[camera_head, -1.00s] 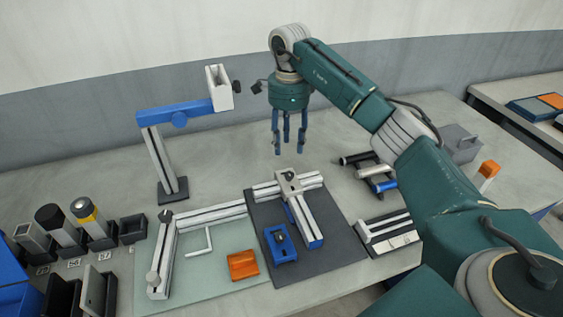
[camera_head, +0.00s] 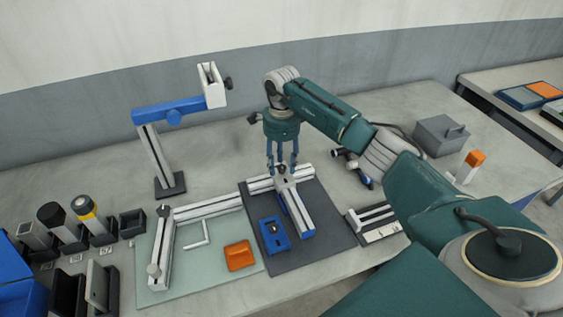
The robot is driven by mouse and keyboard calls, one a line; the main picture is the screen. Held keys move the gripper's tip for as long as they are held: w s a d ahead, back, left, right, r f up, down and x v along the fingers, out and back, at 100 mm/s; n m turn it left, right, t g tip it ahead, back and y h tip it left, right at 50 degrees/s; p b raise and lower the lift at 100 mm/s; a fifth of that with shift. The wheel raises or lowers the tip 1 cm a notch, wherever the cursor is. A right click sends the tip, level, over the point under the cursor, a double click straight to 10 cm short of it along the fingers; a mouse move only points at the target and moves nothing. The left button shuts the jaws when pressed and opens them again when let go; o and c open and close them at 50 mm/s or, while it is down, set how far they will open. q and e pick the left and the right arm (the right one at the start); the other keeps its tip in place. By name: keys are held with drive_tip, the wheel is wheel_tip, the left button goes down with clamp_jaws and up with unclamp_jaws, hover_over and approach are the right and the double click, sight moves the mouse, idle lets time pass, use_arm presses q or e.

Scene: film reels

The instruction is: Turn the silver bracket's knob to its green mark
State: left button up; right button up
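A small silver bracket (camera_head: 285,183) sits where two silver rails meet in a T on a dark mat (camera_head: 315,249). Its knob is largely hidden by the fingers, and I cannot make out a green mark. My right gripper (camera_head: 281,168) points straight down over this bracket, with its blue fingers spread apart. The fingertips are at about the bracket's height in the picture; I cannot tell whether they touch it. My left gripper is not in view.
A blue block (camera_head: 274,235) lies on the mat, and an orange piece (camera_head: 239,255) on the pale glass plate (camera_head: 213,275) beside it. A post with a blue arm (camera_head: 168,113) stands behind left. Dark holders and cylinders line the left side. A grey box (camera_head: 440,135) stands right.

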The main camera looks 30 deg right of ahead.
clamp_jaws()
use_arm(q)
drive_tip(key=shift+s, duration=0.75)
